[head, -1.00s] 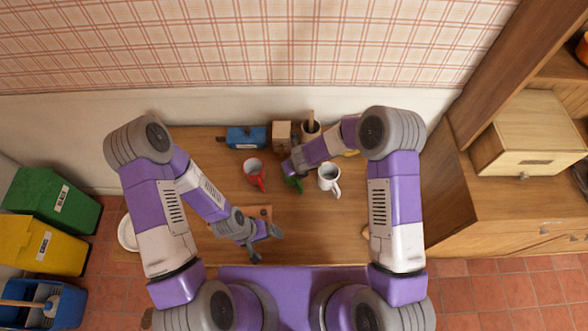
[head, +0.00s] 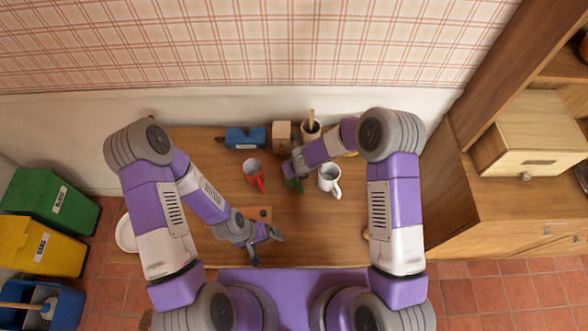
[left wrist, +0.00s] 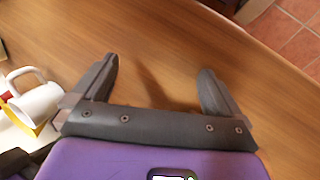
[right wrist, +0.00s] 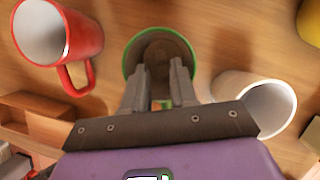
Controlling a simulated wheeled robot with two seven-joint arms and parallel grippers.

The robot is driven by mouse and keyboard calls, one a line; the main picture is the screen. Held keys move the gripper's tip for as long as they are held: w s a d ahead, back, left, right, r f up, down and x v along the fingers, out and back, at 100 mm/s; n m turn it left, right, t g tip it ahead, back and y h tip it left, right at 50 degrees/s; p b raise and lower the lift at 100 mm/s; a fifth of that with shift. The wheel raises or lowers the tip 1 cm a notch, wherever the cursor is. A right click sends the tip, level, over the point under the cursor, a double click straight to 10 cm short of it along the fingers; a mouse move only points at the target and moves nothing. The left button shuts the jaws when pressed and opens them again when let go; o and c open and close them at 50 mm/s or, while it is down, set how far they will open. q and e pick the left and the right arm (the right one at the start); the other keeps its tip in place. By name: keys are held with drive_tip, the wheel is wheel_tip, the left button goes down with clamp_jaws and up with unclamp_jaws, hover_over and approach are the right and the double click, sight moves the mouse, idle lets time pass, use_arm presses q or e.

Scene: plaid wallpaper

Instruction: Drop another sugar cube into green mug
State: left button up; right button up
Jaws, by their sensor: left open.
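The green mug (right wrist: 132,58) stands upright below my right gripper (right wrist: 159,66) in the right wrist view, with a dark brown inside. In the head view the green mug (head: 294,184) is partly hidden by the right gripper (head: 291,171). The right fingers are fairly close together over the mug's opening; a gap shows between them, and I cannot make out a sugar cube there. My left gripper (head: 267,248) is open and empty near the table's front edge; it also shows in the left wrist view (left wrist: 160,78). No sugar cube is clearly visible.
A red mug (head: 252,170) stands left of the green mug and a white mug (head: 328,178) right of it. A blue box (head: 245,138), a wooden block (head: 282,134) and a utensil pot (head: 311,130) stand behind. A wooden tray (head: 262,213) lies in front.

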use_arm(q)
drive_tip(key=shift+r+p, duration=0.55)
drive_tip(key=shift+r, duration=0.05)
use_arm(e)
drive_tip(key=shift+r, duration=0.55)
use_arm(q)
wheel_tip(320, 180, up, 3)
drive_tip(key=p, duration=0.3)
use_arm(e)
drive_tip(key=v, duration=1.2)
drive_tip(key=s+d+f+n+g, duration=0.1)
drive_tip(key=s+f+n, duration=0.3)
drive_tip(key=n, duration=0.5)
drive_tip(key=s+d+f+n+g+y, duration=0.1)
drive_tip(key=s+d+f+n, duration=0.3)
drive_tip(key=s+n, duration=0.4)
drive_tip(key=s+d+f+n+g+y, duration=0.1)
drive_tip(key=s+d+f+n, duration=0.2)
drive_tip(key=s+n, duration=0.4)
drive_tip(key=shift+f+n, duration=0.4)
drive_tip(key=shift+n, duration=0.65)
drive_tip(key=shift+f+n, duration=0.35)
drive_tip(key=shift+n, duration=0.7)
